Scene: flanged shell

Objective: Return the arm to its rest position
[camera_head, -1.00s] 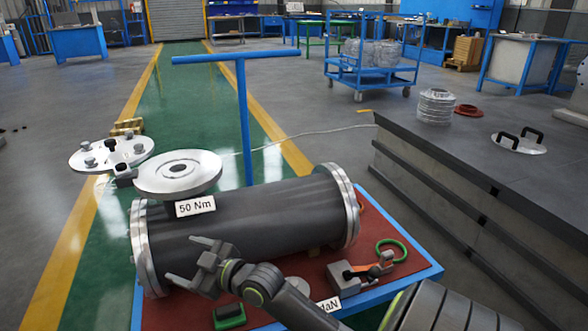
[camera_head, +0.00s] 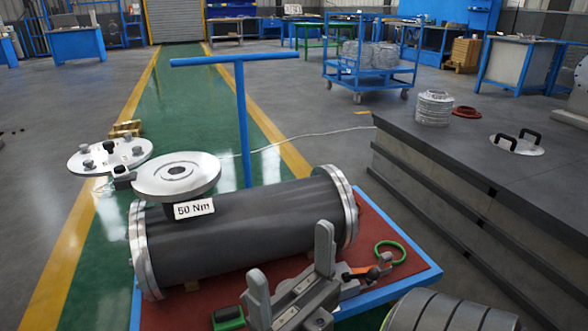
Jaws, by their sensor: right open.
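My right gripper (camera_head: 290,258) stands large in the lower middle of the head view, close to the camera. Its two grey fingers are spread wide and nothing is between them. It shows in front of the dark grey flanged shell (camera_head: 235,235), which lies on its side on a red-topped blue cart (camera_head: 405,275). I cannot tell the exact gap between gripper and shell. A grey ribbed link of my right arm shows at the bottom right. My left gripper is not in view.
A round plate (camera_head: 177,175) sits above the shell, by a "50 Nm" label (camera_head: 194,208). A green ring (camera_head: 390,252) and an orange-handled tool (camera_head: 362,272) lie on the cart; a green item (camera_head: 228,318) is partly hidden. A dark-topped bench (camera_head: 470,150) stands at the right.

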